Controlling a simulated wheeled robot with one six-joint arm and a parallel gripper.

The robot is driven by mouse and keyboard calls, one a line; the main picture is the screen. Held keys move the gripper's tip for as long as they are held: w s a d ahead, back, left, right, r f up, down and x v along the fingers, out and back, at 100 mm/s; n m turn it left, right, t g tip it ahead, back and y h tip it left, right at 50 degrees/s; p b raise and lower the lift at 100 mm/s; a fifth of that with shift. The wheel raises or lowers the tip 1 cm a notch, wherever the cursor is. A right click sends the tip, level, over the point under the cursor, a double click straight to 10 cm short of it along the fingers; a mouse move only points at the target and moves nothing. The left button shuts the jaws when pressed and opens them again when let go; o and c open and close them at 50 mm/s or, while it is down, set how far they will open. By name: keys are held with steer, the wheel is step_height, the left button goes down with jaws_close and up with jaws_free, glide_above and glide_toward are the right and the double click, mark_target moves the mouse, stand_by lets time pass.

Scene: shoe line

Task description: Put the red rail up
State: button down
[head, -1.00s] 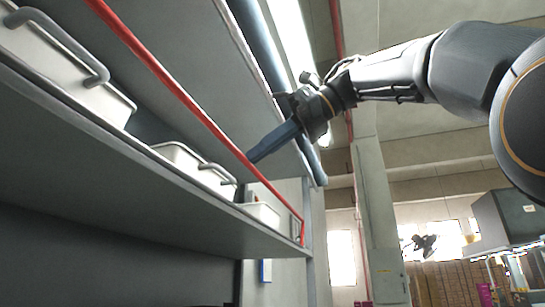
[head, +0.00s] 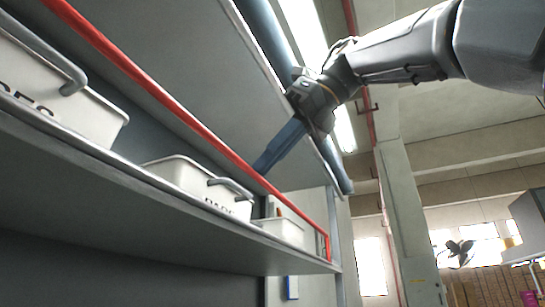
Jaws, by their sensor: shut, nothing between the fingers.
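The red rail (head: 165,97) runs along the front of the shelf, above the white bins, from the upper left down to a bend and a short upright part at the right end. My gripper (head: 262,168) comes from the upper right, with its shut blue fingers pointing down and left. The fingertips are at the rail near its middle length. I cannot tell whether they touch it or are just behind or above it. Nothing shows between the fingers.
White bins with grey handles stand on the shelf: a large one at left (head: 62,108), a middle one (head: 190,184) and a smaller one at right (head: 283,229). The shelf board (head: 150,205) is below them. A grey panel is above. Open room lies to the right.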

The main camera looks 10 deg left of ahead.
steer(key=shift+w+a+f, duration=0.1)
steer(key=p+v, duration=0.1)
steer(key=v, duration=0.7)
steer(key=shift+p, duration=0.3)
